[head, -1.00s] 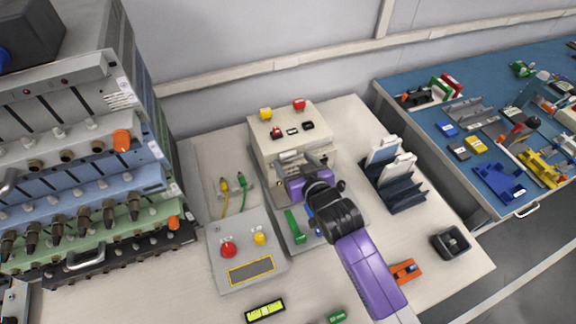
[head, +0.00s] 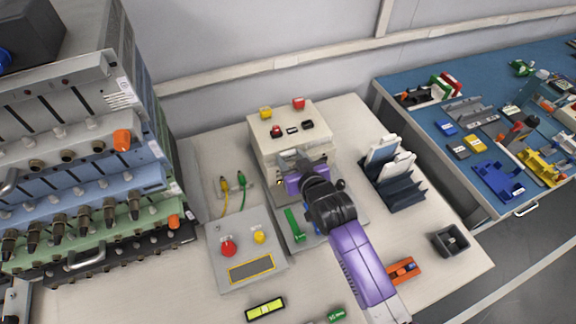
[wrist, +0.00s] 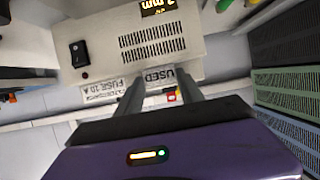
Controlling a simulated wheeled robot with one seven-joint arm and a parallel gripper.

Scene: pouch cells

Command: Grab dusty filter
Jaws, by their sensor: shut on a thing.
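My gripper (wrist: 158,88) is at the front of a beige machine (head: 290,130) on the white bench. In the wrist view its two grey fingers stand slightly apart, shut on a pale piece labelled "USED" (wrist: 158,79). I take this piece to be the dusty filter, though most of it is hidden. It sits close under the vented face of the machine (wrist: 150,40); I cannot tell whether they touch.
A dark rack (head: 408,196) with white upright pieces stands at the right. A grey control box (head: 228,270) with red and yellow buttons is front left. A dark open bin (head: 451,241) and an orange part (head: 403,270) lie at front right. Stacked equipment (head: 75,190) fills the left.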

